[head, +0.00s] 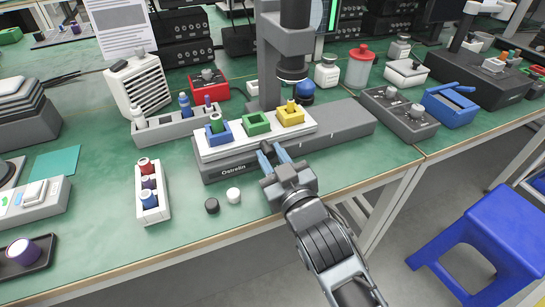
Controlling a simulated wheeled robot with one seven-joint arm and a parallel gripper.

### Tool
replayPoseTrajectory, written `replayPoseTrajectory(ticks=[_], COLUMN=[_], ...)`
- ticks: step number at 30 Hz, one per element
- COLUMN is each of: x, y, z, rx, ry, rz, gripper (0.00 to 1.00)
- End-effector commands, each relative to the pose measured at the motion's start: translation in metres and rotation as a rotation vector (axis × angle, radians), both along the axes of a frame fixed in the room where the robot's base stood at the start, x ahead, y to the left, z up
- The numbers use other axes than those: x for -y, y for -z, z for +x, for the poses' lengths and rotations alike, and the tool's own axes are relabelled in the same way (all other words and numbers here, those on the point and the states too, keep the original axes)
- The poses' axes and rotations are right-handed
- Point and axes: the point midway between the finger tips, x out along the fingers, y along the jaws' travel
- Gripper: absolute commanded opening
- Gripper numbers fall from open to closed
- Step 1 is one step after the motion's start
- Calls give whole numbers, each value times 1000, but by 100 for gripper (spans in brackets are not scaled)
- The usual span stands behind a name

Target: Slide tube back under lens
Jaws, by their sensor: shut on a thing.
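The dark lens barrel (292,72) hangs from a grey column above the stage base. A white sliding carriage (225,149) lies along the grey base (237,167) and carries blue (210,137), green (256,124) and yellow (291,117) holders. A green-topped tube (216,123) stands in the blue holder, left of the lens. A yellow tube (291,106) stands in the yellow holder, nearest under the lens. The green holder shows no tube. My gripper (273,152) is at the carriage's front edge, its fingers shut on a small part there, mostly hidden.
A white rack (150,195) with several tubes stands front left, near a black cap (212,205) and a white cap (233,194). A grey rack (175,125) is behind left. A knobbed box (398,112) and a blue tray (449,106) stand right.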

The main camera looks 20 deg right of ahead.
Motion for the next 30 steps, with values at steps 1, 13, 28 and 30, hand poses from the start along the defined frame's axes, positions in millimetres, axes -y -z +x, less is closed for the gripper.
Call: replayPoseTrajectory(ticks=[1,13,28,30], x=[0,-4,-1,-1], y=[1,1,0,0], z=[0,0,0,-2], rx=[-2,-1,0,0], ry=[-1,-6,-2,-2], rz=[0,1,1,1], gripper=[0,0,55,55])
